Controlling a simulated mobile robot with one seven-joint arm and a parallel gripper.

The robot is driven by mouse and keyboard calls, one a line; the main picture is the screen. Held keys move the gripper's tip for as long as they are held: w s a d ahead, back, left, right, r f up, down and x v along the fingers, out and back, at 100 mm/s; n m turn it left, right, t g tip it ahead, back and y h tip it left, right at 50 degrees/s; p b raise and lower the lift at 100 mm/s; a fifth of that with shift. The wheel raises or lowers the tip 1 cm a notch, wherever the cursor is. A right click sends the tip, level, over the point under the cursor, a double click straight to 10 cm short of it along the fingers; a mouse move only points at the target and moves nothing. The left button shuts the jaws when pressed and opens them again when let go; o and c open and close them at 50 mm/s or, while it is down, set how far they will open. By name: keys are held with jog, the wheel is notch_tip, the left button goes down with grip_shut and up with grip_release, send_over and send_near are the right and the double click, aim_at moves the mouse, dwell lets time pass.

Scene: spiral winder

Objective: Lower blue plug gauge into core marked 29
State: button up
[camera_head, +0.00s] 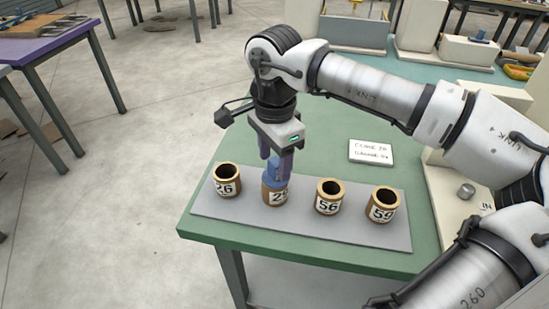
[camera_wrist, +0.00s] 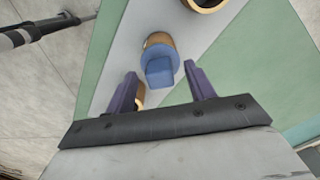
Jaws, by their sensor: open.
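The blue plug gauge (camera_head: 277,168) stands upright at the mouth of the second core from the left (camera_head: 273,196); its lower part is hidden inside. The core's label starts with 2; its second digit is partly covered by the gauge's edge or hard to read. In the wrist view the blue gauge (camera_wrist: 160,66) sits over the brown core rim (camera_wrist: 161,39). My gripper (camera_head: 281,150) is above this core, pointing down. In the wrist view my gripper (camera_wrist: 161,72) is open, with purple fingers apart on both sides of the gauge's handle and visible gaps.
Cores marked 26 (camera_head: 227,180), 56 (camera_head: 329,196) and 59 (camera_head: 382,204) stand on the same grey plate (camera_head: 300,228). A white card (camera_head: 371,151) lies behind on the green table (camera_head: 240,150). A small metal cylinder (camera_head: 466,191) is at the right.

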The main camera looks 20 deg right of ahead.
notch_tip(320, 180, up, 12)
jog(key=p, duration=0.7)
